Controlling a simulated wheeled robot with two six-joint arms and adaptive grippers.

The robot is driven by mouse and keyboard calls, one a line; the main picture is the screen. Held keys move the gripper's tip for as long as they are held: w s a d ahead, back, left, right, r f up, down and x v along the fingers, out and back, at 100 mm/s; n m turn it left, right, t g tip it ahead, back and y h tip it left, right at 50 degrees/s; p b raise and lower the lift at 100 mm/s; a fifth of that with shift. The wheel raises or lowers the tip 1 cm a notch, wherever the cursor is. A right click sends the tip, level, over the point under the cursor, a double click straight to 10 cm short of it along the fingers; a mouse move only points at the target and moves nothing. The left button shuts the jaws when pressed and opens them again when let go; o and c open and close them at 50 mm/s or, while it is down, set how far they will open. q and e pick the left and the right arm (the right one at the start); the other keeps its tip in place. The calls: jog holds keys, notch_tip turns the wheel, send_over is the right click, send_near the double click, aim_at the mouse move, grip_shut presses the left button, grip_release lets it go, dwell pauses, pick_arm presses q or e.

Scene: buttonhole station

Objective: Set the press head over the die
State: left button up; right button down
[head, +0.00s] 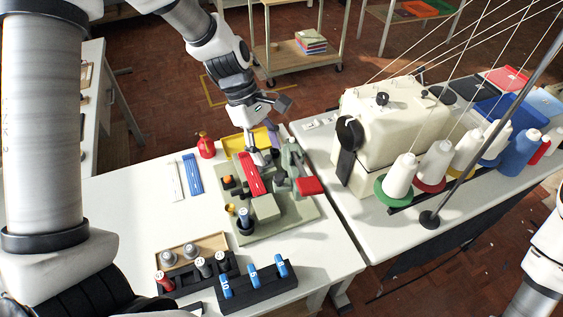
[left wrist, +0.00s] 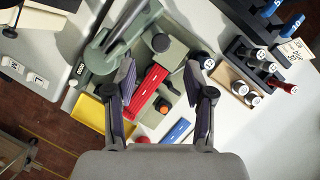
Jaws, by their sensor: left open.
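A grey-green press (head: 292,160) with a red-ended lever (head: 309,186) stands on a green base plate (head: 295,222). A red bar (head: 250,175) lies across the fixture beside it, with a grey block (head: 265,207) near its front end. I cannot tell which part is the press head and which the die. My left gripper (head: 262,143) is over the back of the plate. In the left wrist view the left gripper (left wrist: 160,66) is open and empty, its fingers on either side of the red bar (left wrist: 150,90). The press (left wrist: 105,45) stands left of the fingers. My right gripper is out of view.
A yellow tray (head: 233,144) and red bottle (head: 206,146) stand behind the fixture. Dark racks (head: 255,292) with blue and red-capped tools fill the front. Blue (head: 192,174) and white strips lie left. A cream machine (head: 393,120) with thread cones stands right.

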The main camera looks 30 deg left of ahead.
aim_at(278, 176)
pick_arm(q)
jog(key=x, duration=0.6)
jog(key=shift+s+f, duration=0.15)
jog(key=shift+f, duration=0.05)
jog(key=shift+d+f, duration=0.2)
jog(key=shift+f, duration=0.25)
grip_shut()
